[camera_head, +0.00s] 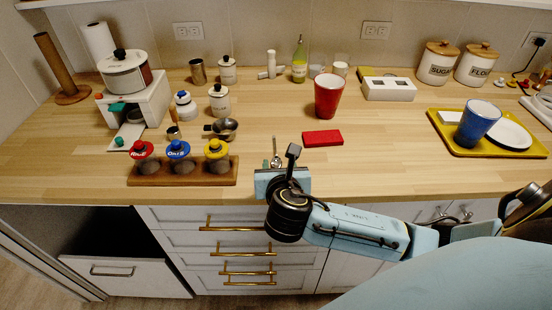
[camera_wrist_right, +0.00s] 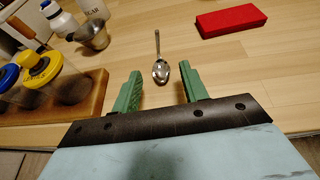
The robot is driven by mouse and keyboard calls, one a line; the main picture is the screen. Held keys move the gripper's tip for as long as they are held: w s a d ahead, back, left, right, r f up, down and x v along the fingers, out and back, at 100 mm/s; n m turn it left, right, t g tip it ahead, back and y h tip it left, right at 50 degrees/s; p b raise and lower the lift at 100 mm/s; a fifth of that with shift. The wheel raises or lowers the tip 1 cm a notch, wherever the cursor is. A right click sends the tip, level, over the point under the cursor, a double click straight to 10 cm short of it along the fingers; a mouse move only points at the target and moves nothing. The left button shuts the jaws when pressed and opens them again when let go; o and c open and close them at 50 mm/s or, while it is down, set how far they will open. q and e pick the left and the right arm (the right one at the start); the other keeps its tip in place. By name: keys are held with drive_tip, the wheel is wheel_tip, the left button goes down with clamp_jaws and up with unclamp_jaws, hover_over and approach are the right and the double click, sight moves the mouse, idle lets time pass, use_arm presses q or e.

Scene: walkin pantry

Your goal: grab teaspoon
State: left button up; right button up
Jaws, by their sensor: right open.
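A small silver teaspoon (camera_wrist_right: 160,66) lies on the wooden counter, bowl toward me and handle pointing away. In the right wrist view its bowl sits just ahead of and between the green fingers of my right gripper (camera_wrist_right: 158,84), which is open and empty. In the head view the teaspoon (camera_head: 275,154) shows as a thin shape just beyond the right gripper (camera_head: 277,166) at the counter's front edge; the wrist partly hides it. I cannot tell the exact height of the fingers above the counter. My left gripper is not in view.
A wooden rack (camera_head: 182,171) with several capped jars stands left of the gripper. A metal cup with a handle (camera_head: 222,129) is behind it. A red block (camera_head: 322,138) and a red cup (camera_head: 329,95) are to the right. The counter's right front is clear.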

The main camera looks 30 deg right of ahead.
sight(276, 156)
drive_tip(key=b+x, duration=0.1)
drive_tip(key=x, duration=0.4)
drive_tip(key=shift+w+f, duration=0.1)
drive_tip(key=shift+f, duration=0.15)
clamp_jaws()
